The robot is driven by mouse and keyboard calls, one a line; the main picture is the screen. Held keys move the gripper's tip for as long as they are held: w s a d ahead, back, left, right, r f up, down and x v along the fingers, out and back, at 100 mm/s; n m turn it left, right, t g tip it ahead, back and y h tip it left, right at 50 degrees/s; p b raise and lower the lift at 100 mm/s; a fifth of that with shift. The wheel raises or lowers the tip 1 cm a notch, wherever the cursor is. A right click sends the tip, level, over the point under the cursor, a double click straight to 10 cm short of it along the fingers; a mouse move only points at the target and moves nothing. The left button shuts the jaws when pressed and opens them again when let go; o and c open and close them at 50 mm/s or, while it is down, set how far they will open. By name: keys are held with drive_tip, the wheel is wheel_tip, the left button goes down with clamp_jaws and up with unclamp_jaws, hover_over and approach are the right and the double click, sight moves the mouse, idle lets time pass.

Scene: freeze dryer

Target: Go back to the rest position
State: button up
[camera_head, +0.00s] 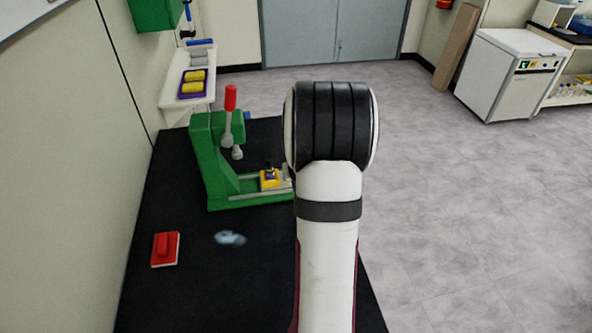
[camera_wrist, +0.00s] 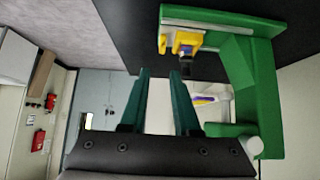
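My gripper (camera_wrist: 159,73) shows in the wrist view as two dark green fingers set apart with nothing between them. In the head view my raised white and black arm hides it. A green press (camera_head: 208,160) with a red-tipped lever stands upright on the black bench. A yellow piece (camera_head: 269,179) sits at the right end of its base. The fingers look apart from both.
A white shelf (camera_head: 180,108) holds yellow pieces at the back left. Open floor (camera_head: 460,210) lies right, before a white cabinet (camera_head: 505,70).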

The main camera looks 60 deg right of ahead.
drive_tip(key=shift+s+a+r, duration=0.2)
drive_tip(key=shift+r, duration=0.1)
drive_tip(key=s+a+r+n+g+y, duration=0.1)
drive_tip(key=a+r+g+y, duration=0.15)
drive_tip(key=a, duration=0.95)
drive_tip(key=s+a+r+g+y, duration=0.1)
drive_tip(key=a+r, duration=0.3)
drive_tip(key=a, duration=0.7)
drive_tip(key=s+a+n+g+y, duration=0.1)
drive_tip(key=s+a+y, duration=0.1)
drive_tip(key=s+a, duration=0.5)
drive_tip(key=s+a+r+n+g+y, duration=0.1)
drive_tip(key=s+a+g+y, duration=0.1)
drive_tip(key=s+a, duration=0.6)
drive_tip(key=a, duration=0.5)
drive_tip(key=shift+a+y, duration=0.3)
drive_tip(key=shift+y, duration=0.05)
